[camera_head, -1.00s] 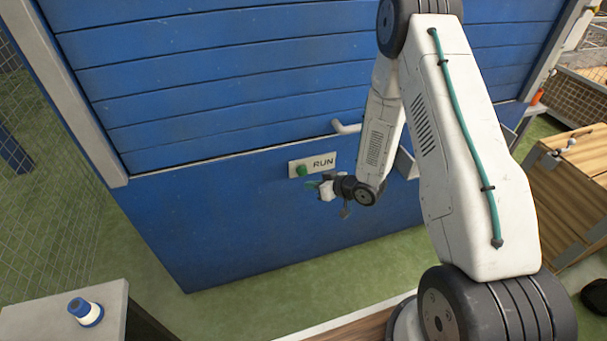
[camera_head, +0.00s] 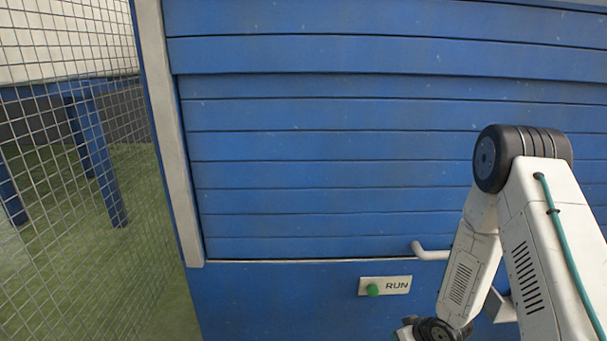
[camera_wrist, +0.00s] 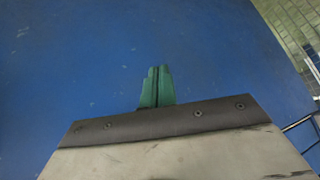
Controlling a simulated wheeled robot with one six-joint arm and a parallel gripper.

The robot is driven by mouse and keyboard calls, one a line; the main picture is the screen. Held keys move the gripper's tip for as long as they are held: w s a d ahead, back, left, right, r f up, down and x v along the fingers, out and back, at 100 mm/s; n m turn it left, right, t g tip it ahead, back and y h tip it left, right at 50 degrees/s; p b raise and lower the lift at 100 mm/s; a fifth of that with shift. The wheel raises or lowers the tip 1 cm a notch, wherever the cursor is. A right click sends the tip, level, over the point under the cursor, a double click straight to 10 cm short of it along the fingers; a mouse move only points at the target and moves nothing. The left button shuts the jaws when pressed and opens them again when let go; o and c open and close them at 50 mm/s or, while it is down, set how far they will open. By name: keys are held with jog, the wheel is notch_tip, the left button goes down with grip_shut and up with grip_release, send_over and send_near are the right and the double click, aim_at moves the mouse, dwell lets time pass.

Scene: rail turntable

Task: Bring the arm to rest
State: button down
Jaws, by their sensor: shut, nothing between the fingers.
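My arm (camera_head: 540,230) stands at the right of the head view, bent at the elbow, with its forearm hanging down in front of a blue slatted shutter (camera_head: 320,145). The wrist shows at the bottom edge and the fingertips are cut off there. In the wrist view my gripper (camera_wrist: 157,86) shows its two green fingers pressed together and empty. Plain blue panel fills most of the view beyond them. I cannot tell how far the fingers are from the panel.
A green button (camera_head: 373,290) sits on a RUN plate (camera_head: 397,285), left of the forearm. A pale handle (camera_head: 430,252) juts out above it. A wire mesh fence (camera_head: 75,170) stands at the left, with green floor (camera_head: 150,290) behind it.

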jog(key=s+d+r+m+g+h, duration=0.1)
jog(key=s+d+r+g+h, duration=0.1)
jog(key=s+r, duration=0.35)
jog(key=s+d+r+m+g+h, duration=0.1)
jog(key=s+d+r+g+h, duration=0.15)
jog(key=r, duration=0.55)
jog(key=s+d+r+m+g+h, duration=0.1)
jog(key=s+d+r+g, duration=0.1)
jog(key=s+r, duration=0.35)
jog(key=s+a+r, duration=0.3)
jog(key=s+r, duration=0.3)
jog(key=r, duration=0.3)
jog(key=s+a+r+t+y, duration=0.1)
jog(key=s+a+r, duration=0.1)
jog(key=s+r, duration=0.3)
jog(key=s+a+r+m, duration=0.1)
jog(key=s+a+r, duration=0.2)
jog(key=r, duration=0.9)
jog(key=s, duration=0.3)
jog(key=shift+s+a+r+t, duration=0.3)
jog(key=shift+s+r+t, duration=0.05)
jog(key=shift+y, duration=0.25)
dwell(2.6)
